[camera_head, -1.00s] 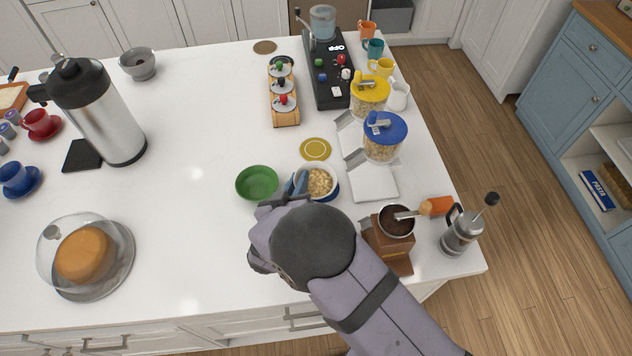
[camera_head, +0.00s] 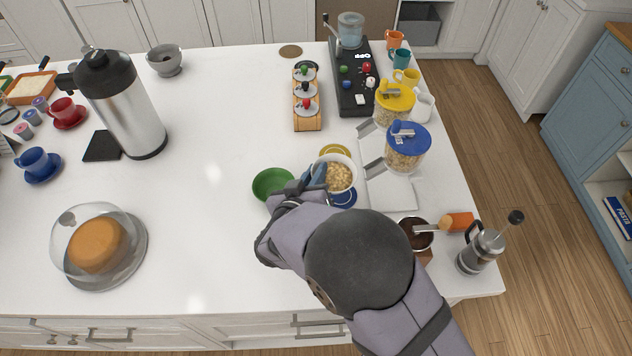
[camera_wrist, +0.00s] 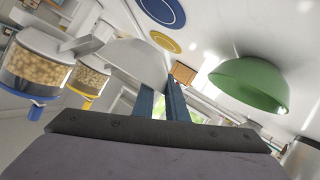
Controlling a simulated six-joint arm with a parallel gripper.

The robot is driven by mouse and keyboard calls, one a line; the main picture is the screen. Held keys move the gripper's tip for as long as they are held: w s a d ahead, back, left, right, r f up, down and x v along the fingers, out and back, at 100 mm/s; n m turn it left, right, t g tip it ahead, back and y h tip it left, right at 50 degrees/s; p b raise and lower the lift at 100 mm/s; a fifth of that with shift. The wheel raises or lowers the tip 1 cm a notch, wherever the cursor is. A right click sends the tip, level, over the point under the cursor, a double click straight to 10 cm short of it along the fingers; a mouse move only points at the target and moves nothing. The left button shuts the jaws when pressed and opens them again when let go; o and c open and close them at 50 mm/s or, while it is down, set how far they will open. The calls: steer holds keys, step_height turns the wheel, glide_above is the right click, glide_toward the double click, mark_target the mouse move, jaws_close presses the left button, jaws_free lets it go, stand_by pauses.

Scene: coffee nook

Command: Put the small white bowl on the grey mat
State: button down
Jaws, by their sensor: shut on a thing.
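The small white bowl (camera_head: 341,184), full of pale cereal, is in my gripper (camera_head: 317,175). The blue fingers are shut on its left rim. It appears raised above a round blue mat (camera_head: 345,200) and overlaps a round yellow mat (camera_head: 334,150). In the wrist view the bowl (camera_wrist: 130,62) is a pale shape beyond the fingers (camera_wrist: 160,105). A round grey-brown mat (camera_head: 290,51) lies bare at the back of the counter. I cannot tell for sure whether it is the grey mat.
A green bowl (camera_head: 272,184) stands just left of my gripper. Cereal dispensers with blue (camera_head: 408,136) and yellow (camera_head: 394,95) lids stand right. A wooden rack (camera_head: 307,115) and black machine (camera_head: 354,85) flank the way back. The counter's middle left is clear.

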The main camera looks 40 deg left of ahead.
steer(key=shift+r+b, duration=0.3)
steer(key=shift+r, duration=1.85)
steer(key=s+a+r+n+g+y, duration=0.1)
steer(key=s+a+n+y, duration=0.1)
steer(key=s, duration=0.8)
steer(key=s+a+r+n+g+y, duration=0.1)
steer(key=s, duration=0.8)
steer(key=w+d+f+m+t+h, duration=0.1)
steer(key=w+d+f+m+h, duration=0.15)
steer(key=d, duration=0.55)
steer(key=shift+n, duration=0.25)
steer(key=shift+w+a+f+p, duration=0.15)
steer(key=shift+f+p, duration=0.2)
steer(key=shift+f, duration=1.95)
steer(key=shift+a+f+p, duration=0.1)
steer(key=shift+f+p, duration=0.2)
steer(key=shift+f, duration=2)
steer(key=shift+f, duration=0.2)
steer(key=c, duration=1.8)
jaws_free()
steer(key=shift+o, duration=0.2)
